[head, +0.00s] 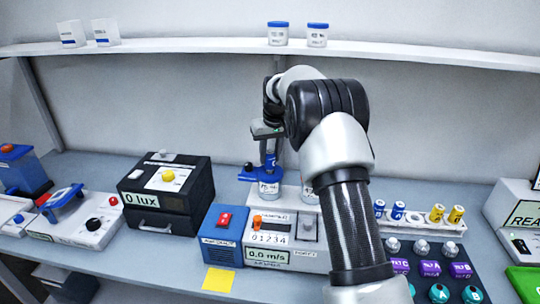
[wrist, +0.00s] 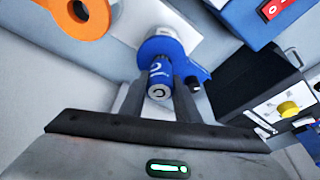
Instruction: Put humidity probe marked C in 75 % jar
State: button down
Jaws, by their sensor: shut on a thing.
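My gripper (head: 268,136) is shut on a blue probe (head: 270,158), which it holds upright. In the wrist view the same probe (wrist: 160,78) sits between the fingers, with a white mark that I cannot read for sure. Right below it is the blue top (wrist: 160,48) of a white jar (head: 269,188). The probe lines up with this top and seems to touch it; I cannot tell how deep it sits. The jar's label is too small to read. A second jar (head: 308,194) beside it is mostly hidden by my arm.
A white rack (head: 418,221) holds blue and yellow probes at the right. A blue and white wind meter (head: 282,256) stands in front of the jars, and a black lux box (head: 165,193) to the left. Two blue-lidded tubs (head: 278,34) (head: 317,35) stand on the shelf above.

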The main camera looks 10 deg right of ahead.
jog(key=shift+f, duration=0.8)
dwell(1.0)
jog(key=c, duration=1)
grip_release()
jog(key=shift+r+p, duration=1.7)
jog(key=shift+r, duration=2.35)
